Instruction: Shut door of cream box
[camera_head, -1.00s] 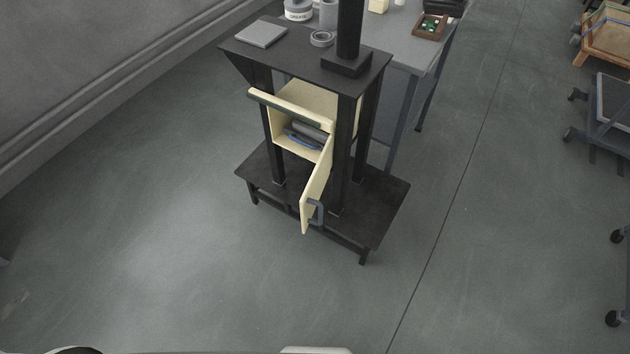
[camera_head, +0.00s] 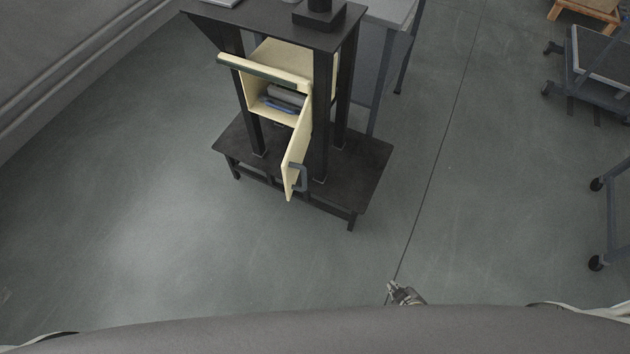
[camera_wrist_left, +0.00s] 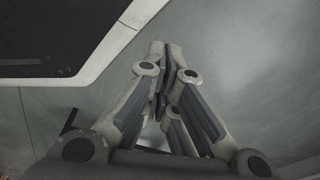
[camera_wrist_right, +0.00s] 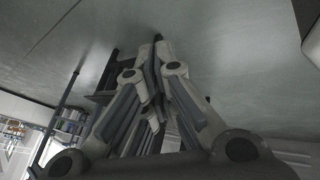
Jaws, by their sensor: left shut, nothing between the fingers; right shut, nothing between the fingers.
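The cream box (camera_head: 281,58) is mounted in a black frame, under its top plate. Its door (camera_head: 295,150) stands wide open, hinged at the box's right side and swung toward me, with a grey-blue handle (camera_head: 301,178) on its right face. Dark grey and bluish items (camera_head: 284,100) lie inside. My right gripper (camera_head: 392,287) is shut and empty, well short of the door, low in the head view; it also shows in the right wrist view (camera_wrist_right: 157,42). My left gripper (camera_wrist_left: 166,48) is shut and empty in the left wrist view and is not seen in the head view.
The black frame's wide base shelf (camera_head: 345,175) juts out below the box. A grey table (camera_head: 385,12) stands behind it. Wheeled carts (camera_head: 598,60) are at the right. The floor (camera_head: 150,230) between me and the frame is clear.

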